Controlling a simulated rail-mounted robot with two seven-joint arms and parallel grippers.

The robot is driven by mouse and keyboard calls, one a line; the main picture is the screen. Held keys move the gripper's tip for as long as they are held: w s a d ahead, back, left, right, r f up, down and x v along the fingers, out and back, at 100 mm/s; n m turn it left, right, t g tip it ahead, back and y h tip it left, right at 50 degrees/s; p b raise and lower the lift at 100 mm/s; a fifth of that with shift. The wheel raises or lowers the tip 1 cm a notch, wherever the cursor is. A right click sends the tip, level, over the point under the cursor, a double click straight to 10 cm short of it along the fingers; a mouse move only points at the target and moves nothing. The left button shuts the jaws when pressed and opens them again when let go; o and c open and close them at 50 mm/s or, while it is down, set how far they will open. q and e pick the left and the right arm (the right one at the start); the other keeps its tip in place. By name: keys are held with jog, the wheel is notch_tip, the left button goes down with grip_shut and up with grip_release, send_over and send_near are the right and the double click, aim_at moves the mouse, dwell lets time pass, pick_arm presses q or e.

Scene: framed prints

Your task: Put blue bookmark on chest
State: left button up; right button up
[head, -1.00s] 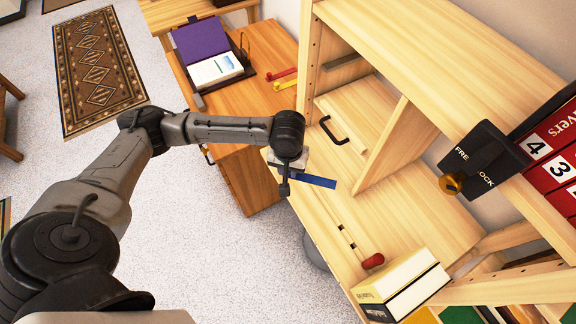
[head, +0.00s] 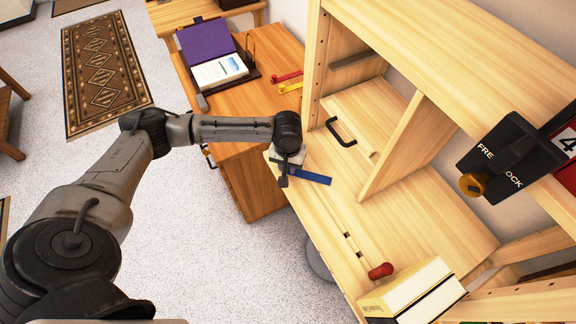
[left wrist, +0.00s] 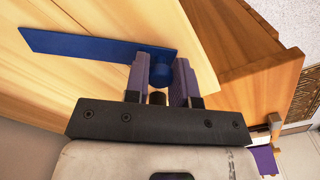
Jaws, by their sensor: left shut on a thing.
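The blue bookmark (head: 314,178) is a thin flat strip with a rounded end piece. My left gripper (head: 284,174) is shut on that end, between its two purple-grey fingers in the left wrist view (left wrist: 161,78). The bookmark (left wrist: 90,45) sticks out to the left there, over pale wood. In the head view it shows against the left edge of the pale shelf unit. The orange-brown wooden cabinet, which looks like the chest (head: 262,95), stands behind and left of the gripper. My right gripper is not in view.
The cabinet top holds an open purple binder (head: 207,40), a red strip (head: 287,77) and a yellow strip (head: 290,87). Open floor lies left.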

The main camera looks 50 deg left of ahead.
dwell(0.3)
pick_arm(q)
jog(key=o, duration=0.9)
